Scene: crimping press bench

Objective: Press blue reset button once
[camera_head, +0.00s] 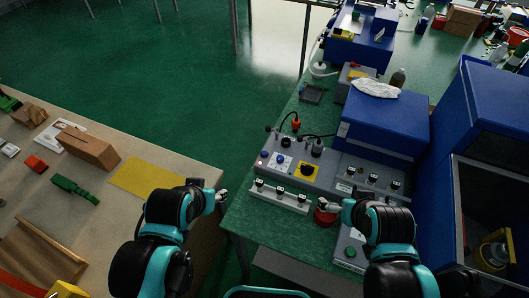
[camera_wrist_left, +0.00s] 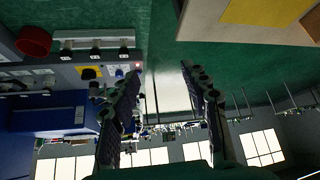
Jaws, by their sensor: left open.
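The grey control panel (camera_head: 300,172) stands on the green bench in the head view. Its left part carries a small blue round button (camera_head: 280,158) in a pale surround, beside a yellow plate (camera_head: 308,170) with a black knob.
A white rail with several black knobs (camera_head: 280,196) lies in front of the panel. A blue box (camera_head: 385,122) stands behind it, and a large blue machine (camera_head: 490,130) at right. A beige table (camera_head: 130,215) is at left, with a floor gap between it and the bench.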

